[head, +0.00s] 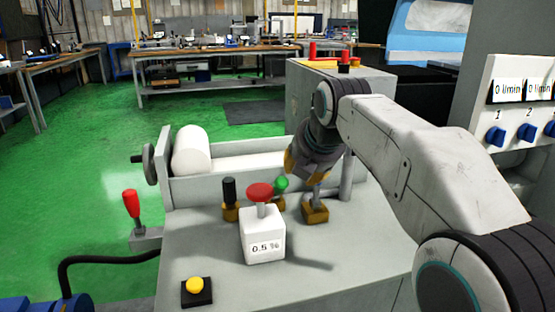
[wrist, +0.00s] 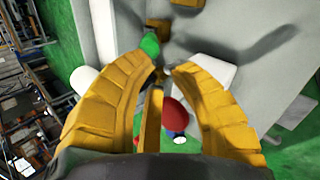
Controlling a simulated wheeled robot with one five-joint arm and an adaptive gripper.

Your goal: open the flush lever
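My gripper (head: 296,168) hangs over the grey machine top, pointing down. A black-handled lever (head: 229,192) stands farther left. No label shows which is the flush lever.
A white box marked 0.5 % (head: 263,240) with a red knob (head: 260,192) stands in front of the levers. A red-handled lever (head: 131,204) is at the left, a yellow button (head: 195,286) in front. A white roller (head: 192,150) lies behind. A blue-knobbed panel (head: 510,100) is at right.

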